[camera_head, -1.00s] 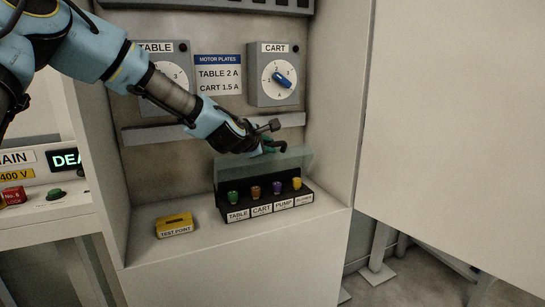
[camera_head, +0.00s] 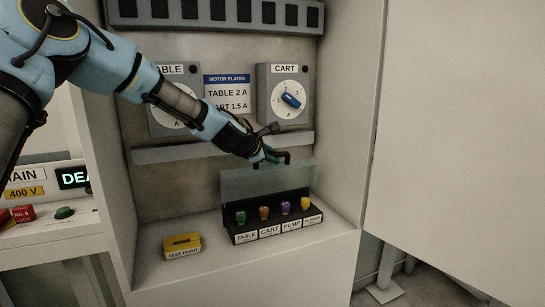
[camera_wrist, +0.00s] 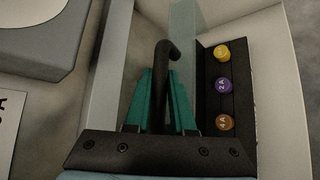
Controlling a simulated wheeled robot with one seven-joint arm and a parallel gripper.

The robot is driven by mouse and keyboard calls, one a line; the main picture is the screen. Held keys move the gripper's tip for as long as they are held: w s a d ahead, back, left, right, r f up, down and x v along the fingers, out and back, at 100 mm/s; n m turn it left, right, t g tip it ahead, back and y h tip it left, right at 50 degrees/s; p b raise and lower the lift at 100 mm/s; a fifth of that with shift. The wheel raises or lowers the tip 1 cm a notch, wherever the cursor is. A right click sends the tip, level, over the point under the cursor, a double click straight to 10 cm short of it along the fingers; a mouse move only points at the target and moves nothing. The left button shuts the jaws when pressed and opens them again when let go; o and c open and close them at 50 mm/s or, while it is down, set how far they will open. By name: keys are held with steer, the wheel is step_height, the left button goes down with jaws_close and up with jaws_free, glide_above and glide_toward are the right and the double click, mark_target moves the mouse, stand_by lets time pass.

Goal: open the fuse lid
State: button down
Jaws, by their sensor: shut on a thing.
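The fuse block (camera_head: 236,226) is a black holder on the cabinet shelf with green, brown, purple and yellow fuses. Its clear greenish lid (camera_head: 262,184) stands roughly upright along the back of the block, leaving the fuses uncovered in front. My gripper (camera_head: 265,157) is at the lid's top edge, shut on a dark bent handle (camera_head: 286,155). In the wrist view the teal fingers (camera_wrist: 160,100) close on both sides of this dark hooked handle (camera_wrist: 166,52). The lid (camera_wrist: 184,50) shows there as a narrow strip beside the fuses. The handle's join to the lid is not clear.
A yellow test point box (camera_head: 182,246) sits on the shelf left of the block. The table dial (camera_head: 172,112) and cart dial (camera_head: 288,100) are on the back wall, above a grey rail (camera_head: 190,151). The cabinet's right wall (camera_head: 350,130) stands close by.

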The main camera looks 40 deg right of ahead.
steer(key=c, duration=0.8)
jaws_free()
steer(key=shift+o, duration=0.2)
steer(key=shift+a+f, duration=0.1)
steer(key=shift+a+b, duration=0.3)
steer(key=b+v, duration=0.4)
steer(key=v, duration=0.6)
steer(key=shift+r, duration=0.4)
steer(key=shift+s, duration=0.15)
